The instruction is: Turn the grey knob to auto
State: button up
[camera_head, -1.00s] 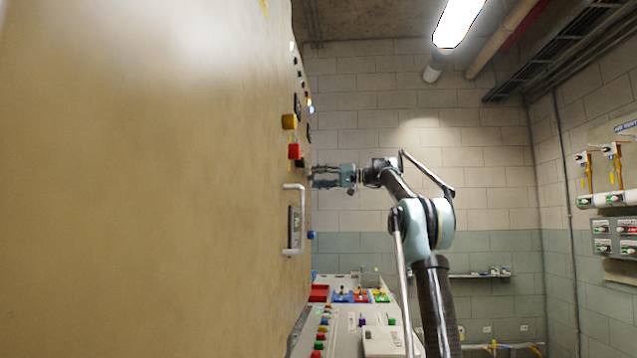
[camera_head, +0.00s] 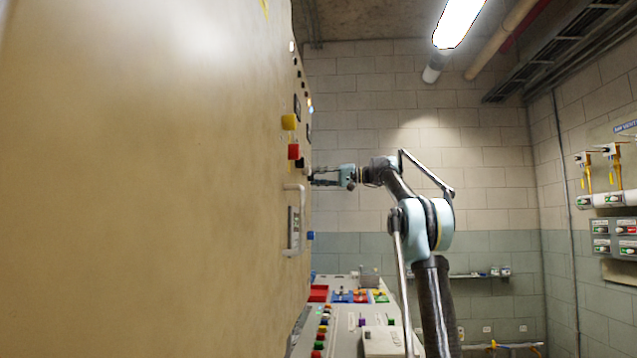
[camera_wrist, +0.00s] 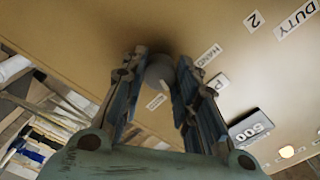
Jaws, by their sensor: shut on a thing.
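The grey knob (camera_wrist: 160,72) is on the tan panel (camera_wrist: 130,25) in the wrist view, between my fingertips. My gripper (camera_wrist: 158,68) is shut on it, with one finger on each side. The fingers partly cover the knob, and I cannot make out its pointer. A HAND label (camera_wrist: 208,55) is to the right of the knob, and a small label (camera_wrist: 157,102), too blurred to read surely, is just below it. In the head view my gripper (camera_head: 312,178) reaches left to the panel face, and the knob cannot be made out there.
A red button (camera_head: 294,152) and a yellow button (camera_head: 289,122) stick out of the panel above my gripper. A metal handle (camera_head: 300,220) stands out below it. A control desk (camera_head: 345,325) with coloured buttons lies lower down. The space right of my arm is open.

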jog(key=m, duration=0.5)
jog(key=shift+w+f, duration=0.1)
jog(key=shift+m, duration=0.3)
dwell(0.4)
jog(key=o, duration=1.1)
jog(key=shift+w, duration=0.1)
jog(key=d, duration=1.2)
jog(key=shift+s, duration=0.35)
